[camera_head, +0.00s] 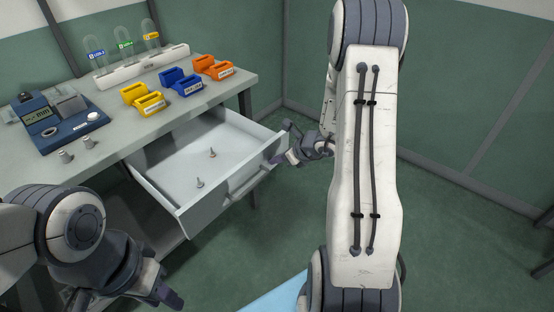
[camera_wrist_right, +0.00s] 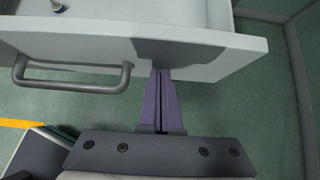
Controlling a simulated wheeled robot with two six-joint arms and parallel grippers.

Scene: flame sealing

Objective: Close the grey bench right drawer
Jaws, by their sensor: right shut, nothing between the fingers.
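The grey bench right drawer (camera_head: 205,165) stands pulled out from under the bench top, with two small pointed items lying inside. Its front panel (camera_wrist_right: 230,50) and dark bar handle (camera_wrist_right: 72,87) show in the right wrist view. My right gripper (camera_head: 286,158) is at the right end of the drawer front. In the right wrist view its fingers (camera_wrist_right: 160,78) are together, with tips at the front panel, right of the handle and not around it. I cannot tell whether they touch. My left gripper (camera_head: 165,288) hangs low at the bottom left, away from the drawer; its jaw opening is unclear.
On the bench top (camera_head: 115,135) stand a blue device (camera_head: 55,120), yellow (camera_head: 143,98), blue (camera_head: 182,80) and orange (camera_head: 213,68) holders, and a white rack (camera_head: 140,66) with glass tubes. Green floor (camera_head: 460,240) lies open to the right.

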